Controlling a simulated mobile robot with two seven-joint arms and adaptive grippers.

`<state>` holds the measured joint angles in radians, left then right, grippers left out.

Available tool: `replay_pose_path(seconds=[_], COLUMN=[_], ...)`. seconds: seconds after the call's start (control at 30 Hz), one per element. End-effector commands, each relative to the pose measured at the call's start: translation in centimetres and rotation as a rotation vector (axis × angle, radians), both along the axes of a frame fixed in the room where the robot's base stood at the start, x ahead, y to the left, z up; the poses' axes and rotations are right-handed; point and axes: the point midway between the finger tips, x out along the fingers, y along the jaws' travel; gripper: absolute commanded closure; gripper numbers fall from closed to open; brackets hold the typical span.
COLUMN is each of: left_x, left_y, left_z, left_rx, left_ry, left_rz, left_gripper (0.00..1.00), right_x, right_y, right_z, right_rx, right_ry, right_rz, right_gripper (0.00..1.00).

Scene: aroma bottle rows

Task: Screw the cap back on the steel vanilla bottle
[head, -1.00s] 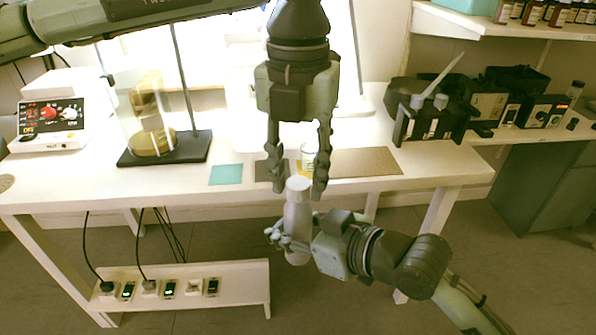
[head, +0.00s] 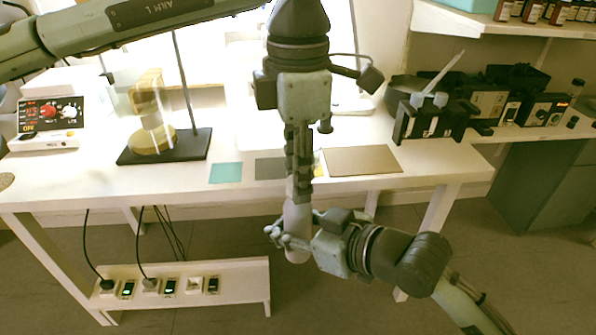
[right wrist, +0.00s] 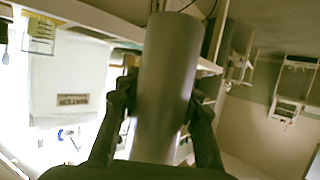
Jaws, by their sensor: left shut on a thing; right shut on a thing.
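The steel bottle (head: 297,215) stands roughly upright in the air in front of the table's front edge. My right gripper (head: 287,237) is shut around its body from the right in the head view. In the right wrist view the bottle is a plain grey cylinder (right wrist: 168,75) between the two dark fingers (right wrist: 160,115). My left gripper (head: 299,192) points straight down from above and is shut at the bottle's top. Its fingers, seen edge-on, hide the cap and the neck, so the cap's seating cannot be seen.
Behind, the white table (head: 420,178) carries a teal mat (head: 226,173), a grey mat (head: 269,169) and a brown mat (head: 362,160). A dark stand base (head: 190,147) is at left, a black rack (head: 430,122) at right. A low shelf (head: 240,280) with sockets is below.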

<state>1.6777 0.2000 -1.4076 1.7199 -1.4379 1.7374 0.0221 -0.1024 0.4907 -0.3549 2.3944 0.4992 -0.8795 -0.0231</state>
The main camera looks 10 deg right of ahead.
Motion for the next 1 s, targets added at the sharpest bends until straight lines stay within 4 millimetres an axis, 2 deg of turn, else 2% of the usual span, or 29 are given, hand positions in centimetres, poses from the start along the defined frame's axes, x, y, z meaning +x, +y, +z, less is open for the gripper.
replay_pose_path(seconds=[0.07,0.1,0.3,0.67,0.77,1.0], left_x=[0.1,0.1,0.0,0.1,0.1,0.1], left_y=[0.0,0.0,0.0,0.0,-0.1,-0.1], left_z=[0.0,0.0,0.0,0.6,2.0,7.2], left_rx=[0.000,0.000,0.000,0.000,-0.003,-0.002], left_ry=[-0.001,-0.001,-0.001,-0.001,-0.003,-0.004], left_rz=[0.003,0.004,0.005,0.006,0.007,0.007], left_gripper=[1.00,0.71,0.49,0.49,0.49,0.49], right_x=[0.0,0.0,0.0,0.0,0.0,0.0], right_y=[0.0,0.0,0.0,0.0,0.0,0.0], right_z=[0.1,0.1,0.1,0.1,0.1,0.1], right_rx=[0.001,0.001,0.001,0.001,0.001,0.001], right_ry=[-0.002,-0.002,-0.001,-0.001,-0.001,-0.001], right_rz=[0.000,0.000,0.000,0.000,0.000,0.000], right_gripper=[1.00,1.00,1.00,1.00,1.00,1.00])
